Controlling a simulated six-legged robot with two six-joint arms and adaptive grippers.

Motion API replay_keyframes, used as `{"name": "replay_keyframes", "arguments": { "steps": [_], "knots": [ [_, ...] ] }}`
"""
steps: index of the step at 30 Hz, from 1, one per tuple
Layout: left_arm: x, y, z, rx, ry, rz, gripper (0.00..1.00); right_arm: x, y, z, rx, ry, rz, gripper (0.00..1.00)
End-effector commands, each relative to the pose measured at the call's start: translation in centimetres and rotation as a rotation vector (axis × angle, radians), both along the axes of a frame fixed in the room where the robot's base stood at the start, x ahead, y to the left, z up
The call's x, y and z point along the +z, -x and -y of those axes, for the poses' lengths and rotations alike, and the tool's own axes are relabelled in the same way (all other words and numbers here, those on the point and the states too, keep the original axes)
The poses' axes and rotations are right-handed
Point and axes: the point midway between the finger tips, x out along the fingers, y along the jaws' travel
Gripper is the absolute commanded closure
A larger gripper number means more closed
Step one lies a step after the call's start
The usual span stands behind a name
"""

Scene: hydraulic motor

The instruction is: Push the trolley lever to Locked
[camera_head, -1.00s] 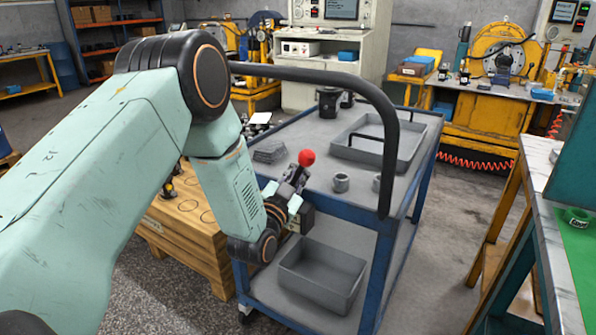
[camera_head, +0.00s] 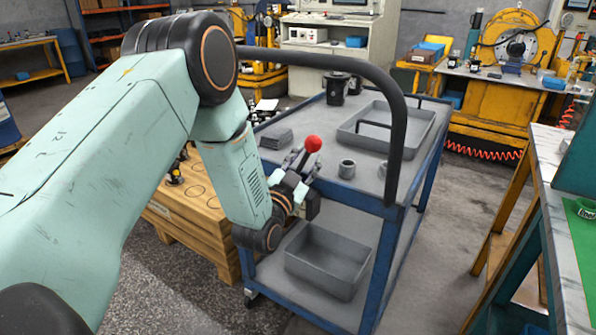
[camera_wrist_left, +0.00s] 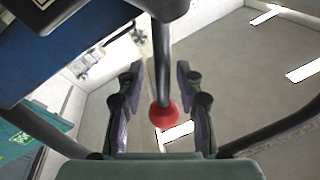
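The trolley (camera_head: 290,160) is grey-topped with a blue frame and a black handle bar. Its lever has a red ball knob (camera_head: 313,144) at the near left edge of the top; the lever's shaft is mostly hidden by my gripper in the head view. My left gripper (camera_head: 302,160) is at the knob, its fingers spread. In the left wrist view the red knob (camera_wrist_left: 163,115) ends a dark shaft (camera_wrist_left: 162,65) and lies between the open fingers, with gaps on both sides. No Locked marking is readable. My right gripper is out of view.
On the trolley are a grey tray (camera_head: 405,146), small cups (camera_head: 347,168) and black containers (camera_head: 337,88); a grey bin (camera_head: 325,282) sits on its lower shelf. A wooden crate (camera_head: 200,215) stands close on the left, a workbench (camera_head: 553,200) on the right. The handle bar arches near my arm.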

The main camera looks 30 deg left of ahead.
Motion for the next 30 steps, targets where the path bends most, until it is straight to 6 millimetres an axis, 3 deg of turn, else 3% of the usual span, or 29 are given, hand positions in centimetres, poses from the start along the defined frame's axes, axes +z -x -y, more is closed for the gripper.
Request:
{"name": "replay_keyframes", "arguments": {
  "steps": [15,21,30],
  "knots": [
    [-1.7,9.4,0.5,0.002,0.003,-0.004,0.64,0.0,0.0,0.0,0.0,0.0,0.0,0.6],
    [-1.9,11.0,0.6,0.001,0.002,-0.002,0.64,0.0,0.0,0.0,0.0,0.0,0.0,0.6],
    [-1.9,11.3,0.6,0.0,0.001,0.0,0.64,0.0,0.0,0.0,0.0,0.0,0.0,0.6]
  ]
}}
